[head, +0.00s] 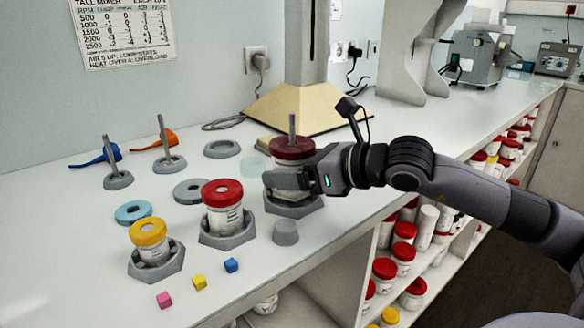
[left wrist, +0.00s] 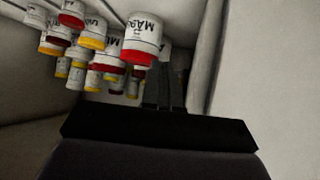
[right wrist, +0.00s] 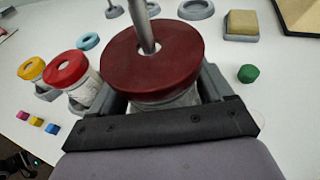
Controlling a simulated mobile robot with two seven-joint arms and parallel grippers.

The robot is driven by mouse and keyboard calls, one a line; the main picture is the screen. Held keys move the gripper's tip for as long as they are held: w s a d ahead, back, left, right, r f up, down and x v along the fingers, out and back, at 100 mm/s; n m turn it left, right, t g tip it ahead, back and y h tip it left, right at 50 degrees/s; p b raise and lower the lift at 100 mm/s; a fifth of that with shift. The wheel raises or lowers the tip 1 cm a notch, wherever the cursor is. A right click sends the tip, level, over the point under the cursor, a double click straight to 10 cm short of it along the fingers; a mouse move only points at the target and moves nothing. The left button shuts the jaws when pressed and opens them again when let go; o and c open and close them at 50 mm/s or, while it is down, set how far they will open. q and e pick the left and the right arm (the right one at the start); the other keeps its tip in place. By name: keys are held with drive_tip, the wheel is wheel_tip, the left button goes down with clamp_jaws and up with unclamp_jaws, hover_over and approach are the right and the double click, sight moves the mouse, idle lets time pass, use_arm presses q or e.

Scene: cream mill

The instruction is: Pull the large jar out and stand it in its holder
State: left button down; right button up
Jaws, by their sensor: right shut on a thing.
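The large jar has a dark red lid (head: 292,148) with a hole, and a grey rod (head: 292,126) stands up through it. My right gripper (head: 297,178) is shut on the jar below the lid. In the right wrist view the lid (right wrist: 165,65) lies between the two fingers (right wrist: 160,90). A grey hexagonal holder (head: 293,208) is directly under the jar. The jar looks upright; my gripper partly hides its body, and I cannot tell whether it rests fully in the holder. My left gripper (left wrist: 164,85) shows only in its wrist view, fingers close together and empty, near shelved jars.
A red-lidded jar (head: 222,193) and a yellow-lidded jar (head: 148,232) stand in holders to the left. Small cubes (head: 199,282) lie near the front edge. A mixer stand (head: 292,107) is behind. Shelves below hold many jars.

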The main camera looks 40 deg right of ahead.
drive_tip(key=shift+f+b, duration=0.7)
drive_tip(key=shift+b, duration=0.1)
drive_tip(key=o, duration=1.1)
drive_tip(key=shift+c, duration=0.2)
drive_tip(key=shift+f, duration=0.1)
